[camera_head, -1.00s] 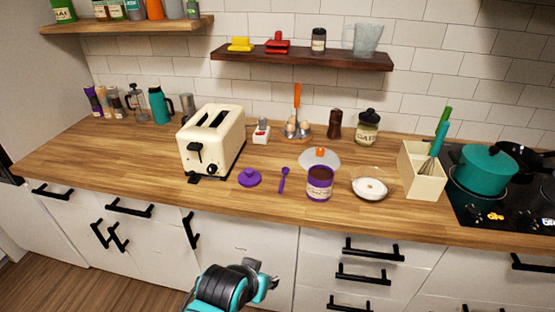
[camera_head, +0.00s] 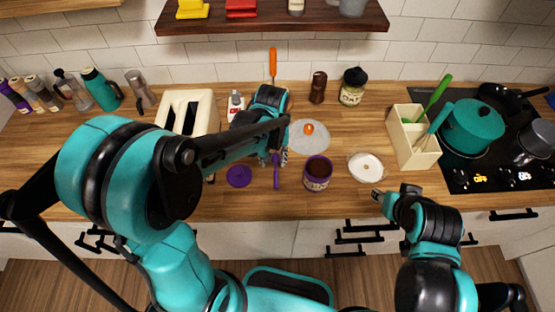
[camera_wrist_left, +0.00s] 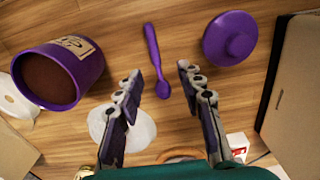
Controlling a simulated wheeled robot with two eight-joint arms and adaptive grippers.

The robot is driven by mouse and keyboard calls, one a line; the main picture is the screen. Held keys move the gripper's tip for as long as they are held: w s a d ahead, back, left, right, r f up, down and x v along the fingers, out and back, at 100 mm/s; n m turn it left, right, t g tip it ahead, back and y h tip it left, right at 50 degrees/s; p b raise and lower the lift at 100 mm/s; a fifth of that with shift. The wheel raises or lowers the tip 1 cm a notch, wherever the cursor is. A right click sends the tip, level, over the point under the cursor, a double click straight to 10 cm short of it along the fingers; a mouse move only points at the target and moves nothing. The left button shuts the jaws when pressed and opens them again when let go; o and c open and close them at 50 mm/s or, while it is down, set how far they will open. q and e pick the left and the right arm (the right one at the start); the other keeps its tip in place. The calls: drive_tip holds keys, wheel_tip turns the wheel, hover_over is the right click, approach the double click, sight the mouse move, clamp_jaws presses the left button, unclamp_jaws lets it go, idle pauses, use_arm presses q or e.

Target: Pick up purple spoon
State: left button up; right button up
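The purple spoon (camera_head: 276,178) lies on the wooden counter between the purple lid (camera_head: 239,176) and the purple jar (camera_head: 317,173). In the left wrist view the spoon (camera_wrist_left: 155,60) lies upright in the picture, its bowl end passing between my fingers. My left gripper (camera_head: 274,158) is over the counter at the spoon's far end. In the left wrist view the left gripper (camera_wrist_left: 159,70) is open, with one finger on each side of the spoon and nothing held. My right gripper (camera_head: 380,196) is at the counter's front edge, away from the spoon; its finger opening is unclear.
The cream toaster (camera_head: 190,112) stands left of my left gripper, partly hidden by my arm. A glass lid (camera_head: 308,137) with an orange knob lies behind the jar. A white-filled bowl (camera_head: 365,167) and a utensil box (camera_head: 413,140) stand to the right. Bare counter lies in front of the spoon.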

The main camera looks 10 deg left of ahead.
sight(276, 173)
use_arm(q)
drive_tip(key=f, duration=0.2)
drive_tip(key=f+b, duration=0.1)
drive_tip(key=f, duration=0.2)
drive_tip(key=f+b, duration=0.1)
drive_tip(key=f, duration=0.1)
drive_tip(key=shift+w+d+f, duration=0.15)
drive_tip(key=shift+w+d, duration=0.15)
clamp_jaws()
